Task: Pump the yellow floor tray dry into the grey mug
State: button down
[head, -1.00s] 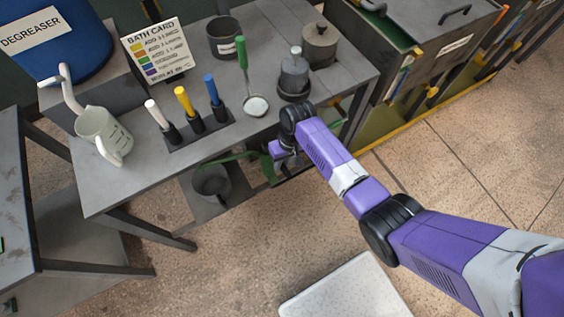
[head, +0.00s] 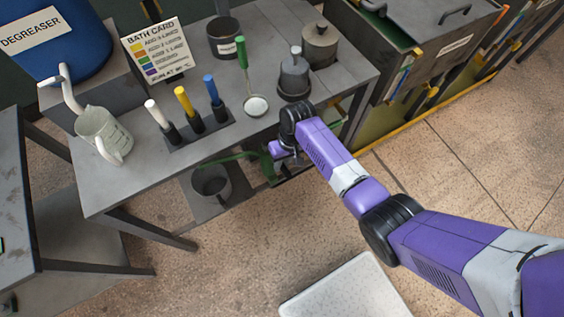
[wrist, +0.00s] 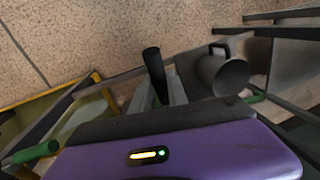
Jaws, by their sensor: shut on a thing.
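The grey mug (head: 205,189) stands upright on the low shelf under the bench. It also shows in the wrist view (wrist: 228,78), right of my fingers. My gripper (head: 286,157) is low at the bench's front edge, right of the mug. In the wrist view my gripper (wrist: 161,92) is shut on a black handle (wrist: 152,62), which stands up between the fingers. A green hose (head: 232,157) runs from beside my gripper towards the mug. The yellow-rimmed floor tray (head: 440,112) lies below the rack at the right; the liquid in it cannot be made out.
On the bench stand a jug (head: 103,133), a rack of white, yellow and blue handles (head: 199,132), a green-handled ladle (head: 256,106), dark pots (head: 224,38) and a bath card (head: 157,50). Bench legs border the low shelf.

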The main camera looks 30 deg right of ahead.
jog(key=shift+f, duration=0.1)
jog(key=shift+s+f+t+b, duration=0.3)
jog(key=shift+s+f+t, duration=0.2)
jog(key=shift+f+t, duration=0.3)
notch_tip(320, 180, down, 7)
jog(key=t+b, duration=0.6)
jog(key=b, duration=0.3)
jog(key=shift+n, duration=0.4)
jog(key=c, duration=1.3)
grip_release()
